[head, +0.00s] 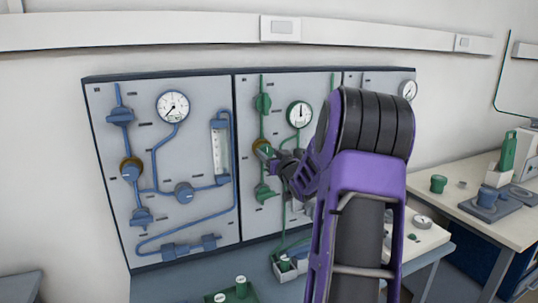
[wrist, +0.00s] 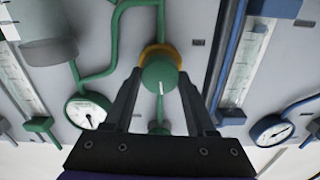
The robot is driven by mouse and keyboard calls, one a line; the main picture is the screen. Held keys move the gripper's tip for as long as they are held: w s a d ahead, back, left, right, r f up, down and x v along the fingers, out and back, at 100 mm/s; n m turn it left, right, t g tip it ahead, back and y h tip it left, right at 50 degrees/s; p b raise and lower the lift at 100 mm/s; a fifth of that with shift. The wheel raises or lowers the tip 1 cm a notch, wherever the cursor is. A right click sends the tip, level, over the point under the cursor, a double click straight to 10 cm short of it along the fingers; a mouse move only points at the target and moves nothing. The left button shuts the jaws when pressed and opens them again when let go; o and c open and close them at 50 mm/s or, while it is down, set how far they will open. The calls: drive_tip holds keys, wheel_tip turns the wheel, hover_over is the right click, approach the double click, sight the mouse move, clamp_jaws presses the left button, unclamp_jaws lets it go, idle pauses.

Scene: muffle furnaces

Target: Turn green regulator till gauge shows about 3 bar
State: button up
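The green regulator is a round green knob (wrist: 159,75) with a white mark and a yellow-orange ring behind it. In the head view the regulator (head: 263,149) is on the middle panel, partly covered by my gripper (head: 273,158). In the wrist view my gripper (wrist: 160,78) has its fingers spread, one on each side of the knob, with narrow gaps that seem to remain. The green-rimmed gauge (head: 299,114) is up and right of the regulator; its needle points roughly straight up. The gauge also shows in the wrist view (wrist: 88,111), upside down, its numbers too small to read.
A blue line with its own gauge (head: 173,106) and knob (head: 131,169) is on the left panel. A green valve (head: 263,103) is above the regulator and another (head: 264,193) below. A green tray (head: 238,291) stands on the bench; a side table (head: 485,222) is at right.

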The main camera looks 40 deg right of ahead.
drive_tip(key=c, duration=0.7)
drive_tip(key=shift+o, duration=0.2)
drive_tip(key=shift+f+b, duration=0.15)
drive_tip(key=shift+b, duration=0.25)
drive_tip(key=o, duration=1.4)
drive_tip(key=v, duration=1.7)
drive_tip(key=shift+s, duration=0.25)
